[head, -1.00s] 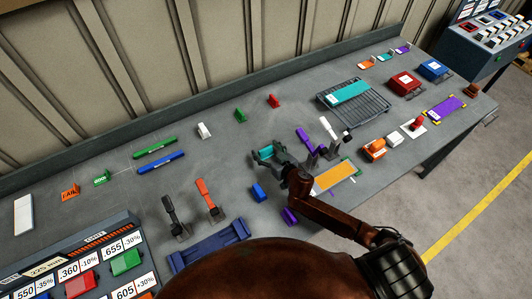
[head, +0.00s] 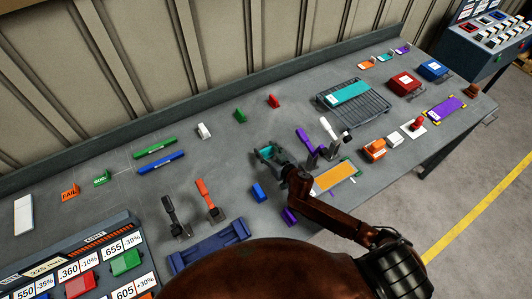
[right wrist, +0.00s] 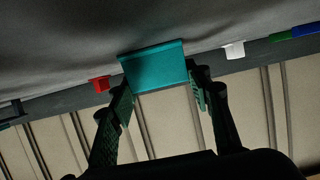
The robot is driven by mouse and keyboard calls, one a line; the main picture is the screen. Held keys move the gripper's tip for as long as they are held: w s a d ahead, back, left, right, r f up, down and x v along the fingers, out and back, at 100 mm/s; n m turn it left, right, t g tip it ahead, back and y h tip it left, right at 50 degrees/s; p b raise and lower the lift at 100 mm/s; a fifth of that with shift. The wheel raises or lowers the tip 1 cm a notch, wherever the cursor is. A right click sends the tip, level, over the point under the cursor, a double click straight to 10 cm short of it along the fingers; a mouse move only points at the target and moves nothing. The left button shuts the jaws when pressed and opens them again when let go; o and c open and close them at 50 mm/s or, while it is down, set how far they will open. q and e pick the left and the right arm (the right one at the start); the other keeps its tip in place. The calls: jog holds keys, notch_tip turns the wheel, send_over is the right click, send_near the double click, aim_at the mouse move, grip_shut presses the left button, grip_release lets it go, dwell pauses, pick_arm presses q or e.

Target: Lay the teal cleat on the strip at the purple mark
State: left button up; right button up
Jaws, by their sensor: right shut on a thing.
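The teal cleat (right wrist: 157,67) is between the fingertips of my right gripper (right wrist: 158,85) in the right wrist view. In the head view my right gripper (head: 270,155) is shut on the cleat (head: 266,152) near the middle of the bench, and its fingers hide part of it. An orange strip (head: 334,178) lies on a pale plate to the lower right of the gripper. My left gripper is not in view.
A purple lever (head: 305,138) and a white lever (head: 329,129) stand just right of the gripper. A blue block (head: 258,192) and a purple block (head: 290,216) lie nearer. A teal strip (head: 350,93) lies on a dark rack.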

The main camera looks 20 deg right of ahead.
aim_at(266, 152)
jog(key=shift+r, duration=0.55)
jog(key=r, duration=0.3)
jog(key=shift+s+a+p, duration=0.15)
jog(key=shift+s+p, duration=0.1)
jog(key=shift+p, duration=0.15)
jog(key=s+a+r, duration=0.1)
jog(key=s+r, duration=0.2)
jog(key=s, duration=0.3)
jog(key=s+a+r+m+h, duration=0.1)
jog(key=s+a+r, duration=0.1)
jog(key=s, duration=0.5)
jog(key=s+a+r+h, duration=0.1)
jog(key=s+a+r, duration=0.1)
jog(key=s+r, duration=0.3)
jog(key=shift+s+m, duration=0.3)
jog(key=shift+s, duration=0.75)
jog(key=shift+a, duration=0.15)
